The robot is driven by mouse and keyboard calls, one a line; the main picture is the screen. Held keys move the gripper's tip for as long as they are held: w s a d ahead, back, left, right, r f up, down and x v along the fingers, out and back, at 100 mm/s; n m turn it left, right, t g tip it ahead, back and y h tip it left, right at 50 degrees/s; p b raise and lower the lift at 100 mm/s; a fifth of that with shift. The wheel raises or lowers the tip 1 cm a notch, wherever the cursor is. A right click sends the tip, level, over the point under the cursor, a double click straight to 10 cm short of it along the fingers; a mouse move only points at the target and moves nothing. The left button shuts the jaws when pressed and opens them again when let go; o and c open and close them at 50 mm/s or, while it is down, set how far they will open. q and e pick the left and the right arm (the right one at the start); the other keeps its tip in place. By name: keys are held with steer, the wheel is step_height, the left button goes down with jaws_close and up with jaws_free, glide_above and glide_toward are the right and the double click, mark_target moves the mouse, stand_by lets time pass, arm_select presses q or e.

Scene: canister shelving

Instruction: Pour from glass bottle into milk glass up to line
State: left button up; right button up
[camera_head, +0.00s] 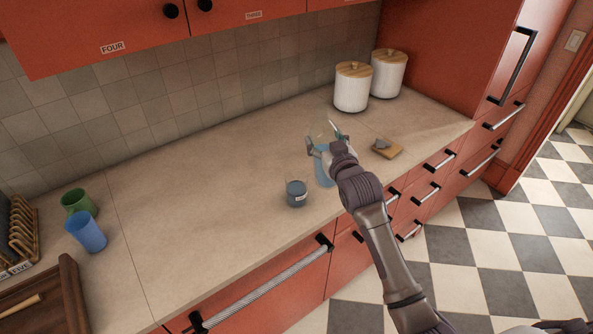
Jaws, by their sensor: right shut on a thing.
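The glass bottle (323,169) is clear with pale blue contents low in it. It looks roughly upright at the counter's front part. My right gripper (326,145) is shut around the bottle, and the gripper and wrist hide part of it. I cannot tell whether the bottle's base touches the counter. The milk glass (297,193) stands upright just left of the bottle, near the front edge. It holds dark blue-grey contents and carries a small white label; a line on it is too small to make out. My left gripper is not in view.
Two white canisters (352,88) with wooden lids stand at the back right. A small wooden board (386,149) lies right of my gripper. A green cup (78,203) and a blue cup (86,232) stand far left, near a wooden rack (24,232) and tray (72,290). The counter's middle is clear.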

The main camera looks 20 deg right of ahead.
mark_target(336, 135)
steer(key=shift+w+a+f+m+t+b, duration=0.35)
steer(key=shift+f+b, duration=0.2)
steer(key=shift+b, duration=0.4)
steer(key=shift+w+a+b, duration=0.1)
steer(key=shift+b, duration=0.25)
steer(key=shift+w+r, duration=0.15)
steer(key=shift+r, duration=0.05)
steer(key=s+d+r+p, duration=0.1)
steer(key=p, duration=0.1)
steer(key=s+d+r+p, duration=0.1)
steer(key=s+r+p, duration=0.1)
steer(key=p, duration=0.1)
steer(key=shift+d+r, duration=0.3)
steer(key=shift+d, duration=0.05)
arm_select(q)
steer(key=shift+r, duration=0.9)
arm_select(e)
steer(key=shift+s+d+r, duration=0.75)
steer(key=shift+s+d, duration=0.05)
